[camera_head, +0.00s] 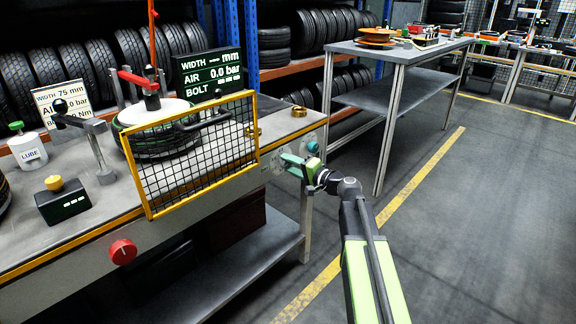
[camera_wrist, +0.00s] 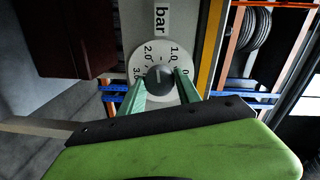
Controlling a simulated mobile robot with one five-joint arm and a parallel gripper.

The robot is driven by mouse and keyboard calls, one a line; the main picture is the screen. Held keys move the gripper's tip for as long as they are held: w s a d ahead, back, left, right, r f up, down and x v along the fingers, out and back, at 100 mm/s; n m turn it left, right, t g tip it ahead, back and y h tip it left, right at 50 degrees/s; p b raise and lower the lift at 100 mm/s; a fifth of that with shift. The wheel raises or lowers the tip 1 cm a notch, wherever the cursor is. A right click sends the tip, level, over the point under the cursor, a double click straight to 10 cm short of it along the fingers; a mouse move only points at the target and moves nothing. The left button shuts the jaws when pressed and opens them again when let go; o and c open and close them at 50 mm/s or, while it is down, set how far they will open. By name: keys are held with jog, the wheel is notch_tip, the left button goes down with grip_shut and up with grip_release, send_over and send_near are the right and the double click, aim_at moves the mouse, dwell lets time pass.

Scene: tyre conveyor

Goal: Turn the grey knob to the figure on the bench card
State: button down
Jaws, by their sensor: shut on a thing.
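The grey knob (camera_wrist: 160,78) sits in the middle of a pale round dial (camera_wrist: 146,58) marked with figures including 1.0, 2.0 and 3.0, beside a "bar" label. My gripper (camera_wrist: 160,84) has its two green fingers closed on either side of the knob. In the head view my gripper (camera_head: 290,160) is at the right end of the bench front and largely hides the knob. Where the knob points is not clear. The bench card (camera_head: 75,97) at the left reads width 75 mm; a black-balled lever covers part of its air and bolt figures.
A dark display (camera_head: 208,72) reads air 0.0 bar. A yellow-framed mesh guard (camera_head: 200,155) stands left of my gripper. The floor (camera_head: 470,220) at right is clear.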

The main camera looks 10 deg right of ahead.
jog(key=n, duration=0.4)
jog(key=shift+s+a+f+n, duration=0.1)
jog(key=shift+a+n, duration=0.05)
jog(key=shift+n, duration=0.15)
dwell(0.5)
jog(key=c, duration=0.9)
grip_release()
jog(key=shift+o, duration=0.2)
